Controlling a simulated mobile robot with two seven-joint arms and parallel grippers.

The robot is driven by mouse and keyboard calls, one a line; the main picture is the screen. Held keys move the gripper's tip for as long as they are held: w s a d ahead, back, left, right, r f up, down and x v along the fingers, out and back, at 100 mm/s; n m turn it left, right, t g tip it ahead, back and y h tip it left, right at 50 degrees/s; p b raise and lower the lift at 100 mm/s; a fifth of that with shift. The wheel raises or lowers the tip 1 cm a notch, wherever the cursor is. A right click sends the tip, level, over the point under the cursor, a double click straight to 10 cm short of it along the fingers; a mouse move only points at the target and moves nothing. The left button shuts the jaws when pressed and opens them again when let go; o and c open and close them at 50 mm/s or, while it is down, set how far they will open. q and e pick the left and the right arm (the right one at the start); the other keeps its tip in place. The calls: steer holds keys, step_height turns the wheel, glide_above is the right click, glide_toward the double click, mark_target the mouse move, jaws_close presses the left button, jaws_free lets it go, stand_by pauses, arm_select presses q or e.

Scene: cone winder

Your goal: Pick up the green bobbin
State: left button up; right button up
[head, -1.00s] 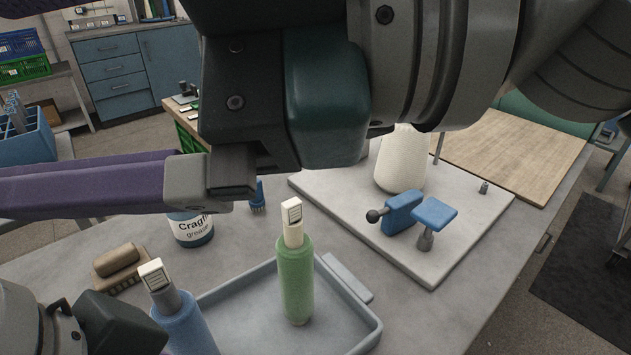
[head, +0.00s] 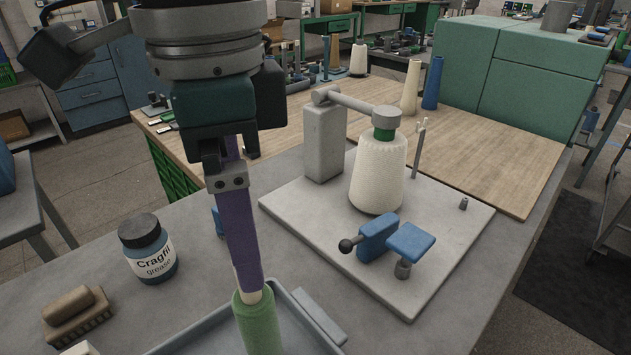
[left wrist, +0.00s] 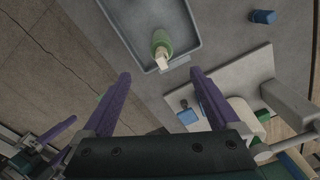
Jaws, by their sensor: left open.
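The green bobbin (head: 258,325) stands upright in the grey tray (head: 310,325) at the bottom of the head view, its lower end cut off. In the left wrist view the green bobbin (left wrist: 161,41) shows with its pale tip, ahead of the gap between my fingers. My left gripper (head: 247,280) points down over the bobbin and is open and empty. Its near purple finger covers much of the bobbin's tip in the head view. Both fingers of my left gripper (left wrist: 160,73) show apart in the wrist view. My right gripper (left wrist: 58,132) shows small at lower left there; its opening is unclear.
A winder base plate (head: 440,270) with a white cone (head: 377,175) and blue parts stands right of the tray. A grease jar (head: 148,250) and brown brush (head: 75,315) lie left. Bare grey bench lies between them and the tray.

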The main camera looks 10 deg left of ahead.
arm_select(q)
glide_toward(259, 327)
steer(key=shift+w+a+f, duration=0.2)
steer(key=shift+w+f, duration=0.05)
steer(key=shift+w, duration=0.2)
steer(key=shift+w+a+f, duration=0.15)
steer(key=shift+w+f, duration=0.05)
steer(key=shift+w, duration=0.2)
steer(key=f, duration=0.6)
steer(key=shift+w+a+b, duration=0.2)
steer(key=shift+b, duration=0.15)
steer(key=shift+r, duration=0.1)
steer(key=c, duration=1.2)
steer(key=shift+c, duration=0.4)
steer(key=shift+r, duration=0.15)
